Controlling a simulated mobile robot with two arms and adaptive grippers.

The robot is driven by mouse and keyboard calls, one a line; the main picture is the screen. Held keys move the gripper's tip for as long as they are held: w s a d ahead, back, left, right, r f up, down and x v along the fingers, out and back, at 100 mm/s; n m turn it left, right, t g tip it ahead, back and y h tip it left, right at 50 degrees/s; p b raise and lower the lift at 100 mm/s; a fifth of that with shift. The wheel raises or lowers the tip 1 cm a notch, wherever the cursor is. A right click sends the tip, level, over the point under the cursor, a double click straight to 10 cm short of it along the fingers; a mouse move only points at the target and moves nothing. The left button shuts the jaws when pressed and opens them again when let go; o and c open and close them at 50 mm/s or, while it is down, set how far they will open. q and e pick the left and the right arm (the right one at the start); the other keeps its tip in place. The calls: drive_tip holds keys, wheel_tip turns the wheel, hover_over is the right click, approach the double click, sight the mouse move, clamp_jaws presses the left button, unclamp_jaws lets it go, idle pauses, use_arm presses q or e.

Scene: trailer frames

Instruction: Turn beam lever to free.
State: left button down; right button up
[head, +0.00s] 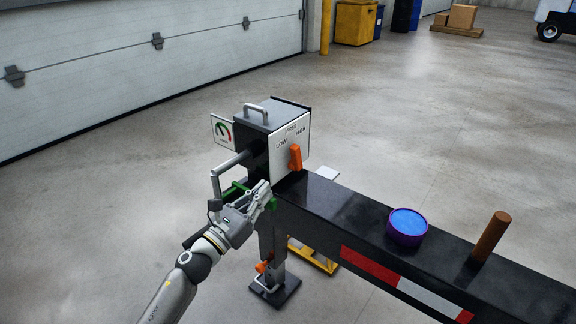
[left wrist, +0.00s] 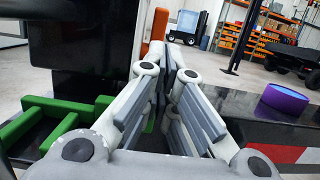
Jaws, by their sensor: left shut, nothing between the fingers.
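The orange lever (head: 295,158) stands nearly upright on the white plate (head: 274,158) of the dark box (head: 258,120). The plate reads LOW, FREE and HIGH, with FREE at the top middle. My left gripper (head: 266,188) is shut and empty, low in front of the box and left of the lever, apart from it. In the left wrist view the closed fingers (left wrist: 168,58) point forward, and an orange piece (left wrist: 157,22), apparently the lever, shows beyond them, partly hidden. My right gripper is not in view.
The black beam (head: 335,205) runs right from the box, carrying a purple bowl (head: 407,238) with blue contents and a brown post (head: 490,238). A grey crank handle (head: 228,163) and green parts (left wrist: 35,118) lie close to my left gripper. Open floor surrounds the beam.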

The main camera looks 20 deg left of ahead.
sight(294, 158)
use_arm(q)
drive_tip(key=x, duration=0.9)
drive_tip(key=shift+r, duration=0.1)
drive_tip(key=shift+x, duration=0.85)
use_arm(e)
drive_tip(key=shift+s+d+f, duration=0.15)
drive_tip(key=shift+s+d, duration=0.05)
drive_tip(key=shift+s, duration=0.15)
use_arm(q)
drive_tip(key=shift+r+p, duration=0.15)
drive_tip(key=shift+p, duration=0.4)
drive_tip(key=p, duration=0.2)
drive_tip(key=g+p, duration=0.1)
drive_tip(key=p, duration=0.1)
drive_tip(key=shift+w+d+r+p, duration=0.1)
drive_tip(key=shift+w+r+p, duration=0.15)
drive_tip(key=shift+r+p, duration=0.1)
drive_tip(key=shift+w+f, duration=0.1)
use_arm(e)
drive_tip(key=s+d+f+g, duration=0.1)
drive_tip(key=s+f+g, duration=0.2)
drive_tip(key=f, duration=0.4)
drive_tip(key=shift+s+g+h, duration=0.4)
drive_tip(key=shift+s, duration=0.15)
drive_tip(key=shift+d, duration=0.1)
